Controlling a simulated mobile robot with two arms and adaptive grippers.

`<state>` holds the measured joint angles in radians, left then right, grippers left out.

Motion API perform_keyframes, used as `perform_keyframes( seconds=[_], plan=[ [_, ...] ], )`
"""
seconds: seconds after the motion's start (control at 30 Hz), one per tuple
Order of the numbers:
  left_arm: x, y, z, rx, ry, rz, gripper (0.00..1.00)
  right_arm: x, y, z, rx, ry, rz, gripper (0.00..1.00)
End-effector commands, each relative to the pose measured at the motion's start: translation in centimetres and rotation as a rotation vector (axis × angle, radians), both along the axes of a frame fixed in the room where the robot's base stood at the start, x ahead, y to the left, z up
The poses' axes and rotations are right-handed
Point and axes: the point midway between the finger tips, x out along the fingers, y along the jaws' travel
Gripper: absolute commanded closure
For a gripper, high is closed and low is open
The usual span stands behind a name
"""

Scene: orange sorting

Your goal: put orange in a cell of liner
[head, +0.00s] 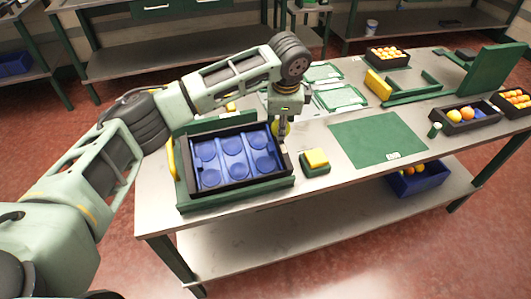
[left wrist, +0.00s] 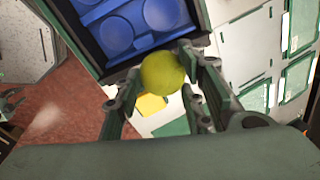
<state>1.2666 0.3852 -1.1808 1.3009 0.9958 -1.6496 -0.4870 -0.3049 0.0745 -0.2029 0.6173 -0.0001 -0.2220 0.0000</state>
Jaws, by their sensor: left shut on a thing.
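My left gripper (head: 283,132) points down at the right side of the black crate. It is shut on the orange (left wrist: 163,73), which looks yellow-green and sits between the fingers in the left wrist view. In the head view the fingers partly hide the orange (head: 288,129). The blue liner (head: 221,164) lies in the crate (head: 240,186) and has several round cells, all empty where I see them. In the left wrist view the orange is beside the liner (left wrist: 92,15), overlapping the crate's edge.
A green block with a yellow top (head: 316,160) stands just right of the crate. A green mat (head: 378,138) lies bare farther right. Boxes of fruit (head: 466,117) stand at the far right, and green trays (head: 341,97) lie behind the gripper.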

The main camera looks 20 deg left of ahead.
Motion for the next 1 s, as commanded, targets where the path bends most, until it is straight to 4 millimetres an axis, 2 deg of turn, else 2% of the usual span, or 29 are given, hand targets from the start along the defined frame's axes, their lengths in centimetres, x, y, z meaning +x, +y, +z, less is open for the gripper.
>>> perform_keyframes(
  seconds=[0.03,0.2,0.33,0.47,0.73,0.97,1.0],
  plan=[
    [-1.0,0.7,-0.4,0.003,0.003,-0.001,0.91,0.0,0.0,0.7,0.000,-0.001,0.000,0.60],
    [-4.1,2.0,-2.4,0.002,0.004,0.001,0.91,0.2,-0.1,1.7,0.000,-0.004,0.000,0.60],
    [-5.4,2.6,-3.4,0.002,0.000,0.001,0.91,0.5,-0.2,2.1,-0.002,-0.009,-0.001,0.60],
    [-5.8,2.8,-4.1,0.001,0.001,0.001,0.91,0.6,-0.4,2.3,-0.004,-0.010,-0.002,0.60],
    [-5.8,2.8,-7.6,0.002,0.001,0.000,0.91,0.8,-0.7,3.2,-0.008,-0.012,-0.002,0.60],
    [-5.8,2.8,-8.0,0.001,0.000,0.000,0.91,0.8,-0.7,3.1,-0.008,-0.012,-0.002,0.60],
    [-5.8,2.8,-8.0,0.002,0.001,0.000,0.60,0.8,-0.7,3.1,-0.008,-0.012,-0.002,0.60]
  ],
)
